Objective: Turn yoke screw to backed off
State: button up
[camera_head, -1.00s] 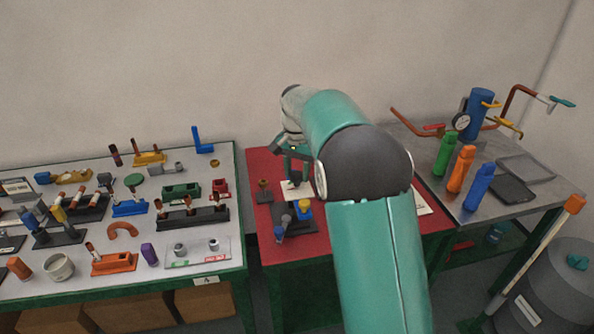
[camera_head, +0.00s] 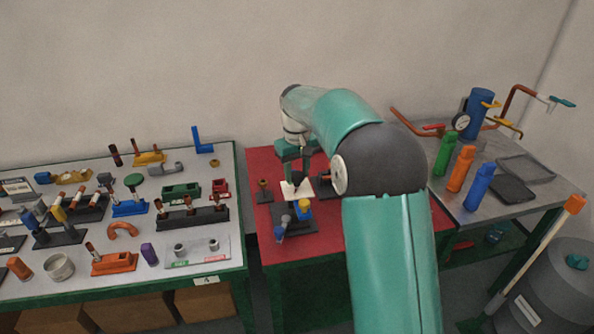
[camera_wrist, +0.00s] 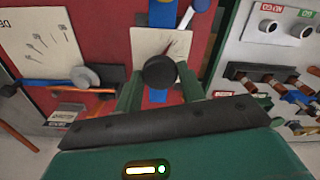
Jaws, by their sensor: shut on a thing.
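A dark round knob (camera_wrist: 159,71), which I take to be the yoke screw, sits between the green fingers of my gripper (camera_wrist: 160,84) in the wrist view. The gripper is shut on it. A white card (camera_wrist: 148,42) with a thin reddish pointer or mark lies behind the knob. In the head view my gripper (camera_head: 296,164) points down over the red table, just above the white card (camera_head: 292,190). The fingertips and knob are too small there to show the grip. The screw's shaft and the parts under the knob are hidden.
On the red table (camera_head: 340,232), a stand with blue and yellow parts (camera_head: 303,212) is just in front of the card. A small dark block with a brass top (camera_head: 263,190) is left. A crowded grey table (camera_head: 85,212) stands left. Bottles (camera_head: 461,168) stand right.

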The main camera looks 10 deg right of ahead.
aim_at(297, 175)
jog(key=n, duration=0.5)
jog(key=shift+n, duration=0.4)
dwell(0.3)
jog(key=o, duration=1)
jog(key=shift+c, duration=0.2)
notch_tip(297, 175, up, 14)
